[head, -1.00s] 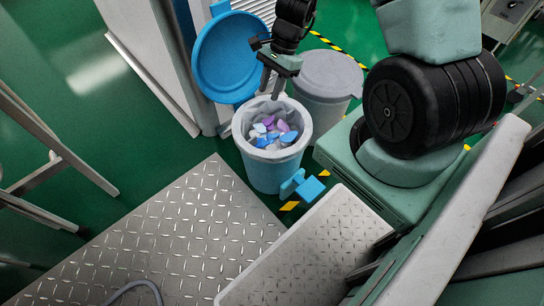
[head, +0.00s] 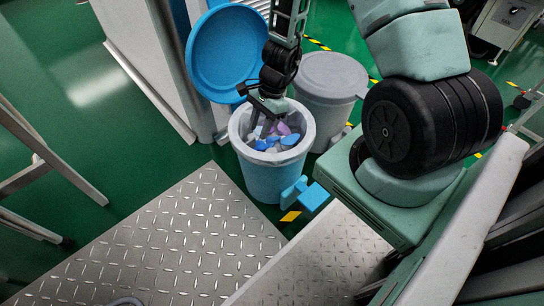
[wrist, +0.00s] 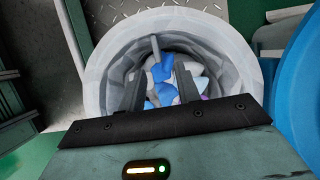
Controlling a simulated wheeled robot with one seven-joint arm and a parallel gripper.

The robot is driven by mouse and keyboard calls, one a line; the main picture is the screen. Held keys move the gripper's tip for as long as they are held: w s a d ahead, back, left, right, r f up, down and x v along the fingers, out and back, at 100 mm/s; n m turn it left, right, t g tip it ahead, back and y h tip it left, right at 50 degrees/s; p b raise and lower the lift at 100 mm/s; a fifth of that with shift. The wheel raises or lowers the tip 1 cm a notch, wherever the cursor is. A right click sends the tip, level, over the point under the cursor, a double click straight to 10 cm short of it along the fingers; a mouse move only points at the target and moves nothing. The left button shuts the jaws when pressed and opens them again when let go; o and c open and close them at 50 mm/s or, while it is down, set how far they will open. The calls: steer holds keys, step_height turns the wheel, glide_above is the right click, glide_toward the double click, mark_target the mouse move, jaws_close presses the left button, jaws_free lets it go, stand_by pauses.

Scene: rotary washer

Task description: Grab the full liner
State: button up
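The liner (head: 303,119) is a pale grey-white bag lining the open blue bin (head: 275,179). It holds several blue, purple and whitish pieces (head: 288,141). My gripper (head: 264,127) points down into the bin's mouth from above. In the wrist view my gripper (wrist: 161,76) shows two dark fingers spread apart, with the pieces visible between them and the liner (wrist: 226,62) around them. A thin grey upright piece (wrist: 155,48) stands at the liner's edge beyond the fingertips; I cannot tell what it is. I cannot tell whether the fingertips touch the contents.
The round blue lid (head: 227,53) stands open behind the bin. A grey lidded bin (head: 331,75) is close on the right. A blue pedal (head: 305,193) juts from the bin's front. A metal tread platform (head: 165,245) lies in front.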

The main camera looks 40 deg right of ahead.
steer(key=b+x, duration=0.3)
steer(key=x, duration=0.1)
steer(key=shift+a+f, duration=0.25)
steer(key=shift+r, duration=0.1)
jaws_close()
steer(key=shift+r, duration=0.1)
step_height(320, 180, up, 29)
steer(key=p, duration=2.1)
